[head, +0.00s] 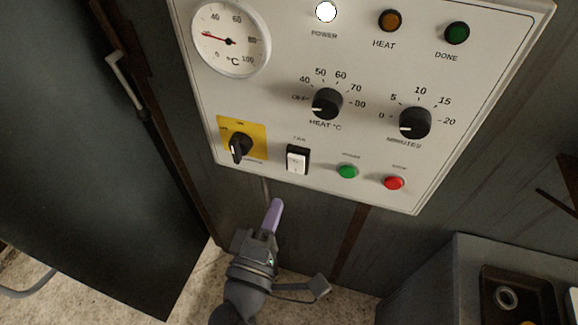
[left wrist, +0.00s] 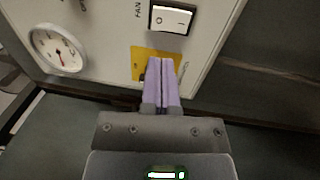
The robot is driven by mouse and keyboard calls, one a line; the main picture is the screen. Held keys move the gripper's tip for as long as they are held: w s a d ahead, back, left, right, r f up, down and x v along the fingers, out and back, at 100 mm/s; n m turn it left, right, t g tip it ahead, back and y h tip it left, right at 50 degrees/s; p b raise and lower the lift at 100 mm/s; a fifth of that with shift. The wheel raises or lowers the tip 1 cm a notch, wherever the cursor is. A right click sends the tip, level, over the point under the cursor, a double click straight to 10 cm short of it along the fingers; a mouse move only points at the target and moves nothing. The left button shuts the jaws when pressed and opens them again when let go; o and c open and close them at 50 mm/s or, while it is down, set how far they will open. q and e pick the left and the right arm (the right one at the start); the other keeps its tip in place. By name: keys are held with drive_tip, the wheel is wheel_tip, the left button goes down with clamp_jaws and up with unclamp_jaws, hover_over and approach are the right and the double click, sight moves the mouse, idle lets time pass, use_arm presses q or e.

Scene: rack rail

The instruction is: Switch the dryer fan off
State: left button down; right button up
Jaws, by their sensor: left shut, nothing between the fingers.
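The dryer fan switch (head: 297,159) is a white rocker in a black frame, low on the control panel (head: 270,105), under a small label. In the left wrist view the fan switch (left wrist: 172,19) shows O and I marks, with the word FAN beside it. Which side is pressed in I cannot tell. My left gripper (head: 275,211), with purple fingers, is below the panel's lower edge in the head view, under the switch and apart from it. Its fingers (left wrist: 166,80) are shut together and empty. My right gripper is not in view.
A black rotary switch (head: 239,147) on a yellow plate is left of the fan switch. A green button (head: 347,171) and a red button (head: 394,183) are to the right. Two knobs sit above. A grey cabinet with a tray (head: 520,285) stands at lower right.

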sight(293, 161)
use_arm(q)
drive_tip(key=x, duration=0.7)
drive_tip(key=shift+w+p, duration=0.1)
drive_tip(key=shift+p, duration=0.3)
drive_tip(key=shift+w+d+r, duration=0.1)
drive_tip(key=shift+w, duration=0.1)
drive_tip(key=shift+w+r, duration=0.15)
drive_tip(key=shift+w, duration=0.05)
